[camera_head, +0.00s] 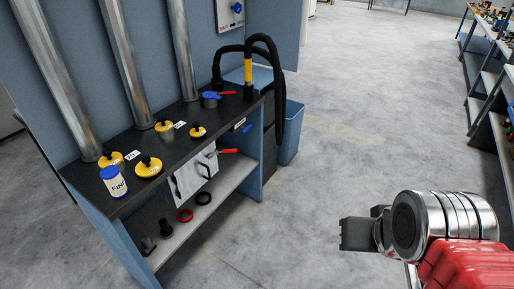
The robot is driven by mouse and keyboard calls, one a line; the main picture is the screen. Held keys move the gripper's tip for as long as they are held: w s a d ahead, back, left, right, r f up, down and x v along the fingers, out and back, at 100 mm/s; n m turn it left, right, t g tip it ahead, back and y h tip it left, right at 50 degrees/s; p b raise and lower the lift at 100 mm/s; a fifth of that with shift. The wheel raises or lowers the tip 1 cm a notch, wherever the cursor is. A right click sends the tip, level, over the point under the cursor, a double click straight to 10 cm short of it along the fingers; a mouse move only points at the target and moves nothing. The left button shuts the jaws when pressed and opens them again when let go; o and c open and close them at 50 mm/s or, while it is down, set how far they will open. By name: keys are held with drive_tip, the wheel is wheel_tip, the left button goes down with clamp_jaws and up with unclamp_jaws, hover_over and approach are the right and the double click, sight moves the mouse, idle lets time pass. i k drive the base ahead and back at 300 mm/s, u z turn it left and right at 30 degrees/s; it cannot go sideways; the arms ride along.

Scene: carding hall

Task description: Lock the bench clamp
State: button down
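The workbench (165,155) has a dark top and stands against a blue-grey wall on the left. At its front edge a metal fitting with a red handle (228,151) sticks out to the right; it looks like the bench clamp. I cannot tell whether it is locked. A second red lever (228,93) lies beside a blue-topped round item (211,97) at the bench's far end. My gripper (350,234) is at the lower right, well apart from the bench and over open floor. It is seen from the side, so its jaw opening is hidden.
Several yellow discs with black knobs (149,167) and a white jar with a blue lid (113,181) stand on the bench. Grey floor (320,170) lies clear between.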

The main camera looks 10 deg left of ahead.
sight(224, 151)
drive_tip(key=u, duration=0.5)
drive_tip(key=i, duration=0.5)
drive_tip(key=u, duration=0.85)
drive_tip(key=i, duration=1.4)
drive_tip(key=u, duration=0.1)
